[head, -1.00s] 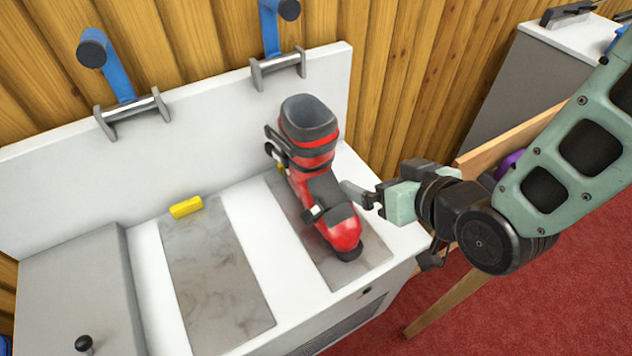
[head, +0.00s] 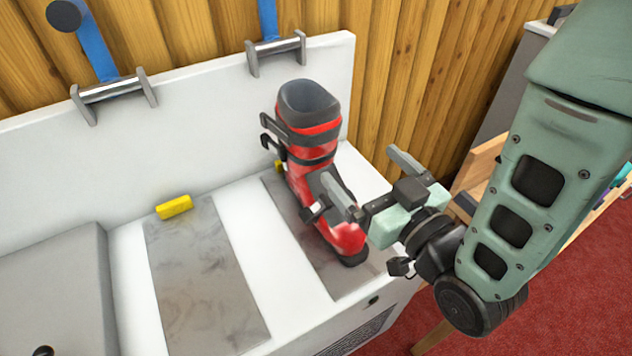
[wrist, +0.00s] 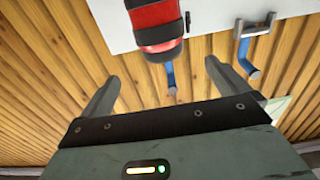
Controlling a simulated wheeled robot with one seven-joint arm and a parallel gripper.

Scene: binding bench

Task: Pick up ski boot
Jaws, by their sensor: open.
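The red and black ski boot (head: 308,135) stands upright on the right grey mat of the white bench, its toe toward the front right. Part of it also shows at the top of the wrist view (wrist: 158,24), ahead of the fingers. My gripper (head: 372,182) is open and empty. One finger overlaps the boot's lower front in the head view, and the other is to the right of the boot. I cannot tell whether the near finger touches the boot. The wrist view shows both fingers apart (wrist: 160,85) with nothing between them.
The white bench (head: 232,230) has a left grey mat (head: 205,285) with a yellow block (head: 174,207) at its back end. Clamp brackets (head: 276,54) are fixed on the back panel. A grey box (head: 55,285) sits at left. A wooden table (head: 482,165) stands right.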

